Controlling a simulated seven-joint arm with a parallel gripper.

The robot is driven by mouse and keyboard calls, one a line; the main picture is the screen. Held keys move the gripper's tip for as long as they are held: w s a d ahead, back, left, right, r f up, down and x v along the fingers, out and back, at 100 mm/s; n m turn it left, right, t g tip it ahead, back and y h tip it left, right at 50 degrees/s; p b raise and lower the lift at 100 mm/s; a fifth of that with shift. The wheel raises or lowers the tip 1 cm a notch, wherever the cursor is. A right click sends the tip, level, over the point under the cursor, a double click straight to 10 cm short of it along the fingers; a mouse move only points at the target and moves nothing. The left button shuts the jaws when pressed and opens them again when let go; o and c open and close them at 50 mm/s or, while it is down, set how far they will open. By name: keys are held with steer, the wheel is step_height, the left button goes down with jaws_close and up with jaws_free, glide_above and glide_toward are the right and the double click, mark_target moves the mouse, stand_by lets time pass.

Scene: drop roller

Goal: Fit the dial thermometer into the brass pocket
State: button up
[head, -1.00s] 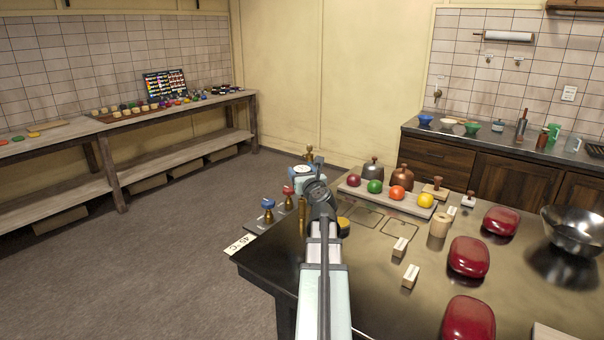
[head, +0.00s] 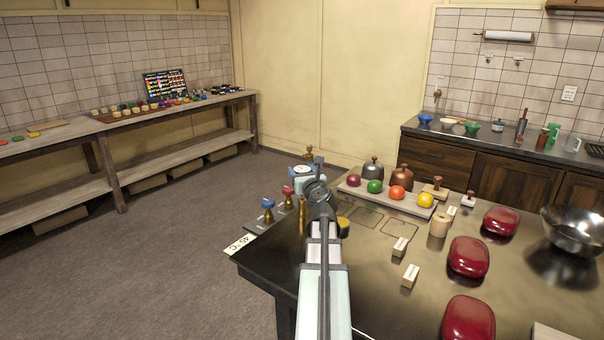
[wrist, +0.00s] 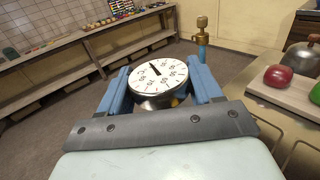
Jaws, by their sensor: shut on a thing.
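The dial thermometer (wrist: 158,79) has a round white face with black numbers and a dark needle. My gripper (wrist: 160,86) is shut on it, with a blue finger on each side of the dial. The white dial (head: 302,170) also shows small in the head view, between the blue fingers at the far end of my arm. Its stem is hidden below the dial in the wrist view. An upright brass tube (head: 302,217), which looks like the brass pocket, stands just left of my arm. I cannot tell whether the stem is inside it.
A brass fitting (wrist: 202,40) stands beyond the dial. Blue-topped (head: 268,210) and red-topped (head: 288,196) brass taps stand left of the tube. Bare tabletop (head: 375,270) lies right of my arm.

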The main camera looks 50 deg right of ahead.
steer(key=shift+f, duration=3.75)
steer(key=o, duration=1.1)
steer(key=shift+o, duration=0.2)
steer(key=v, duration=0.7)
steer(key=shift+s+a, duration=0.2)
steer(key=shift+r, duration=0.1)
